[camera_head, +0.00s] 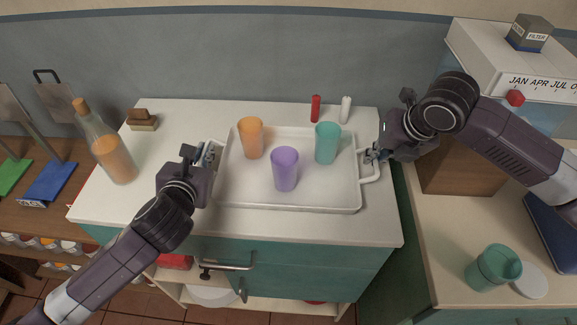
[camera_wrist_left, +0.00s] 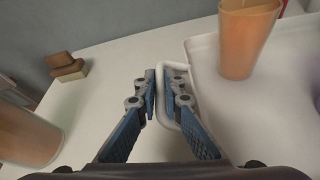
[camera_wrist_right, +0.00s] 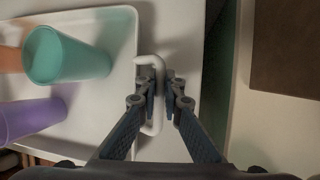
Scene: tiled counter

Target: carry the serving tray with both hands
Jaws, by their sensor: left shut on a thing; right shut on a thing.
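The white serving tray (camera_head: 320,202) is at the counter top, with a handle on each short side. It carries an orange cup (camera_head: 250,138), a purple cup (camera_head: 285,169) and a teal cup (camera_head: 327,143), all upright. My left gripper (camera_head: 211,156) is shut on the tray's left handle; in the left wrist view the fingers (camera_wrist_left: 163,88) straddle the handle bar (camera_wrist_left: 190,122). My right gripper (camera_head: 373,156) is shut on the right handle; in the right wrist view the fingers (camera_wrist_right: 163,88) close on its bar (camera_wrist_right: 156,120). I cannot tell whether the tray touches the counter.
A bottle (camera_head: 112,155) and a brown sponge-like block (camera_head: 142,119) stand left on the white counter (camera_head: 310,232). Red (camera_head: 315,108) and white (camera_head: 345,109) shakers stand behind the tray. A gap separates the right counter, with teal cups (camera_head: 493,268) and a wooden box (camera_head: 460,172).

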